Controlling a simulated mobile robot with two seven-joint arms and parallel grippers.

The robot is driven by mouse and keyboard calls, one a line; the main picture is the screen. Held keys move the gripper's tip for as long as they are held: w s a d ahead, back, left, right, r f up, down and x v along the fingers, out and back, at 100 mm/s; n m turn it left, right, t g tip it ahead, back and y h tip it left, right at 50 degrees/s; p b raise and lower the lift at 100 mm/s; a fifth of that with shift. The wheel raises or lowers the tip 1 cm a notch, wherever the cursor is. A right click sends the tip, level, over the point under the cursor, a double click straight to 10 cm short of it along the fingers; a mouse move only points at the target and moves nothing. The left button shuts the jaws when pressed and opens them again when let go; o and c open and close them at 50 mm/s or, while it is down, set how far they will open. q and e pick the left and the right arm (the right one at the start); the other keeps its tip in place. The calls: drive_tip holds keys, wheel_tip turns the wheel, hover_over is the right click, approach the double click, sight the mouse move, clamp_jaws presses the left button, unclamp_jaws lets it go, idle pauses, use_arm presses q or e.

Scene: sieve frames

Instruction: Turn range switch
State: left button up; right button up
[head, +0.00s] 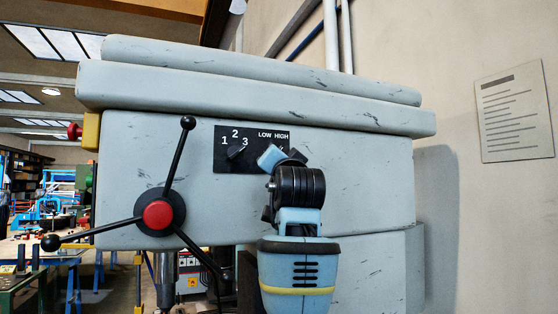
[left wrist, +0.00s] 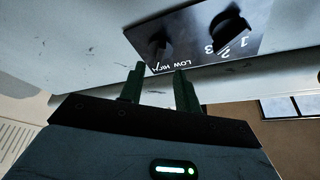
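The black switch panel (head: 222,160) is on the grey front of the machine, with a "1 2 3" knob (head: 236,152) and "LOW HIGH" labels. My left gripper (head: 283,156) is in front of the panel's right part and mostly hides the LOW/HIGH range switch in the head view. In the left wrist view, the range switch (left wrist: 156,42) is a dark knob beyond the fingertips, with the numbered knob (left wrist: 229,24) to its right. My left gripper (left wrist: 159,78) is open, its two fingers apart with nothing between them. The right gripper is not in view.
A three-armed lever with a red hub (head: 158,215) and black ball ends sticks out left of the panel. A paper notice (head: 513,112) hangs on the wall at right. Workshop benches (head: 40,258) stand in the left background.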

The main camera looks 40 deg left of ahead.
use_arm(q)
drive_tip(key=shift+v, duration=1.25)
drive_tip(key=shift+f, duration=0.1)
